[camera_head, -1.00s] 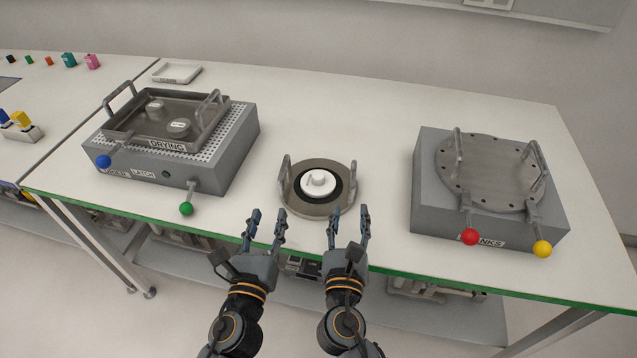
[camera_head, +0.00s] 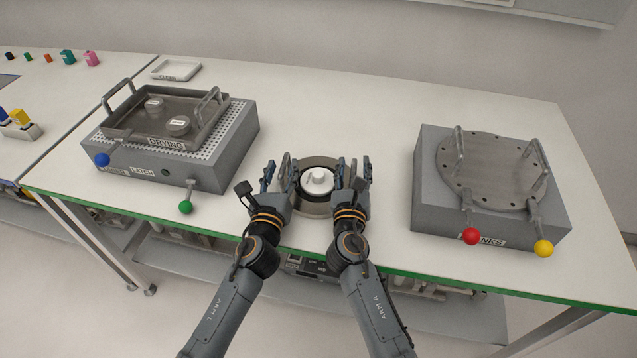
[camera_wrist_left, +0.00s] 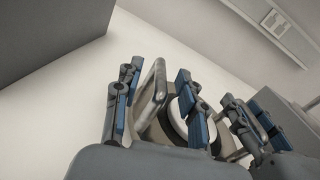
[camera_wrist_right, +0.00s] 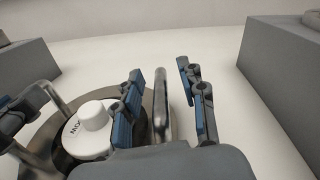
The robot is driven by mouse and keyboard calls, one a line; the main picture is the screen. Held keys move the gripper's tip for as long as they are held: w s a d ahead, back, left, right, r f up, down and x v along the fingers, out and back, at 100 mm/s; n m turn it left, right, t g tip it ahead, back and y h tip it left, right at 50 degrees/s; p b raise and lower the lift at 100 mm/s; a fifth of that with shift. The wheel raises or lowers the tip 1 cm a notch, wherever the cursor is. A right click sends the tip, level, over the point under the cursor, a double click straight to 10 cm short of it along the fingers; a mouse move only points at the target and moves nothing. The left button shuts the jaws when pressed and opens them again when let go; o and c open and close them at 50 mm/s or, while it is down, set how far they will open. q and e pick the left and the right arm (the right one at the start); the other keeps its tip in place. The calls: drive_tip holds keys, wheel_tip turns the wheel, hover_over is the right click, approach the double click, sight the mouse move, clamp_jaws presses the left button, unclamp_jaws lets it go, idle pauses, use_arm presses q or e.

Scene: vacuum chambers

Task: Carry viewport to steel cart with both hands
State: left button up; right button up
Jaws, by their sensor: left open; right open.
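The viewport (camera_head: 315,211) looks to be the round metal flange in the middle of the bench, with a dark ring, a white knobbed centre and two upright handles. My left gripper (camera_head: 281,174) is open, its fingers on either side of the left handle. In the left wrist view that handle (camera_wrist_left: 150,97) stands between the fingers. My right gripper (camera_head: 353,174) is open around the right handle, which stands between its fingers in the right wrist view (camera_wrist_right: 161,105). I cannot tell whether any finger touches a handle. I cannot make out a steel cart.
A grey block with a drying tray (camera_head: 140,118) and green-knobbed lever (camera_head: 186,207) stands left. A grey block (camera_head: 425,195) with a bolted, handled round plate (camera_head: 490,172) stands right. A small white tray (camera_head: 176,70) lies at the back. Bench (camera_head: 370,110) behind the viewport is clear.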

use_arm(q)
drive_tip(key=shift+w, duration=0.1)
drive_tip(key=shift+c, duration=0.4)
use_arm(e)
drive_tip(key=shift+w, duration=0.1)
drive_tip(key=shift+c, duration=0.4)
use_arm(q)
clamp_jaws()
use_arm(e)
clamp_jaws()
